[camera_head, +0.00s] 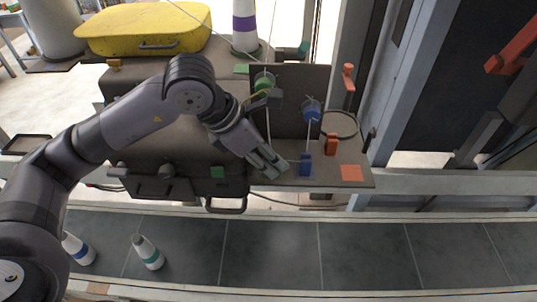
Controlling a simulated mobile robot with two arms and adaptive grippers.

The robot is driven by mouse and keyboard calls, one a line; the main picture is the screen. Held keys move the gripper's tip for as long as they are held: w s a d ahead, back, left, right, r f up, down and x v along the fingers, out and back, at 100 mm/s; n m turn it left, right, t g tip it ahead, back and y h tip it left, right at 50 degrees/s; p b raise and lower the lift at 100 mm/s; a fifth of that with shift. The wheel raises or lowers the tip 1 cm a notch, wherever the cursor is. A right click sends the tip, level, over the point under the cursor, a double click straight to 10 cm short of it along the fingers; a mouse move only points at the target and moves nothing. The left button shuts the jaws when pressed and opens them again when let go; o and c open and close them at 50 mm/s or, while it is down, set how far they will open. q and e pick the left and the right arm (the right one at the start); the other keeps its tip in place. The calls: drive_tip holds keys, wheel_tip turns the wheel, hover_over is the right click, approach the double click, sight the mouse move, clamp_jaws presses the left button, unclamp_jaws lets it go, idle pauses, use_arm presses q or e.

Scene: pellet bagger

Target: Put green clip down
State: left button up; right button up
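My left gripper (268,163) reaches in from the left, over the front of the grey shelf (325,178). Its fingers point down and right, just left of a blue clip (305,164). Whether they are parted or closed on something is too small to tell. I cannot make out a green clip for certain; the hand may hide it. A green spool (264,81) is on the dark upright panel (290,85) behind the hand, with a thin cord. Green patches show at the panel's left (241,69) and on the machine front (217,172). My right gripper is not in view.
A blue spool (311,111), red clip (332,144) and orange-red patch (351,173) are right of the hand. A yellow case (145,30) and a purple-banded cone (244,25) are behind.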

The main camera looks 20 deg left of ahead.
use_arm(q)
drive_tip(key=shift+o, duration=0.6)
drive_tip(key=shift+s+d, duration=0.1)
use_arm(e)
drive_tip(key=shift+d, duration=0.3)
use_arm(q)
drive_tip(key=shift+r, duration=0.2)
drive_tip(key=b+v, duration=0.1)
drive_tip(key=v, duration=1)
drive_tip(key=shift+b, duration=0.35)
drive_tip(key=shift+a+r, duration=0.25)
drive_tip(key=shift+r, duration=0.15)
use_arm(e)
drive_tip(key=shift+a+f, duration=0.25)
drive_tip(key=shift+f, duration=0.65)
